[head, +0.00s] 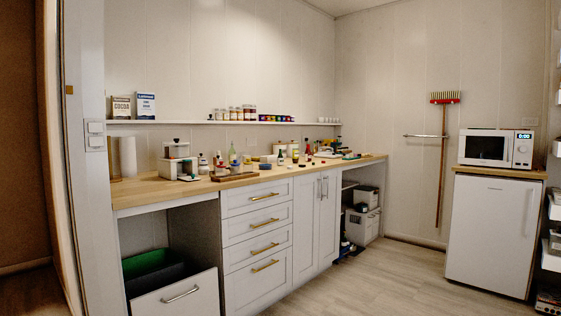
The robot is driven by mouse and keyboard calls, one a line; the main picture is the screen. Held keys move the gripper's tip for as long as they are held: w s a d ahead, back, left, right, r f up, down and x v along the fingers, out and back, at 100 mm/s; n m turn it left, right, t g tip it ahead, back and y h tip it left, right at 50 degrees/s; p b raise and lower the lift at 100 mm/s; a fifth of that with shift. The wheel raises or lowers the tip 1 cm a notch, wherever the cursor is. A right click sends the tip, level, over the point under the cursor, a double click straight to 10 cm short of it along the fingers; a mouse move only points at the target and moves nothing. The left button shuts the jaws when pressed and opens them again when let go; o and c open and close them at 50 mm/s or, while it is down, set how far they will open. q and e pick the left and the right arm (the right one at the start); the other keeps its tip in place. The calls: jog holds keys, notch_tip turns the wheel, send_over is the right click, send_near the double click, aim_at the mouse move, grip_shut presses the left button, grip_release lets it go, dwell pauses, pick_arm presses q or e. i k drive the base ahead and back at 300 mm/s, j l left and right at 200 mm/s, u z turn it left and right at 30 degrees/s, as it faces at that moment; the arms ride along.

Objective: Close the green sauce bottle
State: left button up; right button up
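Neither of my grippers shows in the head view.
The wooden counter (152,191) runs along the back wall above white drawers (262,215). A low bin drawer (170,297) stands pulled out at the left. A doorway edge is at the far left. A small white fridge (490,232) stands right. The floor (390,285) in front is clear.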

aim_at(279, 159)
jog(key=i+l, duration=0.15)
jog(key=i, duration=0.35)
jog(key=i+l, duration=0.2)
jog(key=i, duration=0.3)
jog(key=i+l, duration=0.15)
jog(key=i, duration=0.4)
jog(key=i+l+u, duration=0.1)
jog(key=i, duration=0.4)
jog(key=i+l, duration=0.25)
jog(key=i, duration=0.25)
jog(key=i+l, duration=0.2)
jog(key=i, duration=0.3)
jog(key=i+l, duration=0.2)
jog(key=i, duration=0.3)
jog(key=i+l+z, duration=0.5)
jog(key=i+z, duration=0.2)
jog(key=k, duration=0.05)
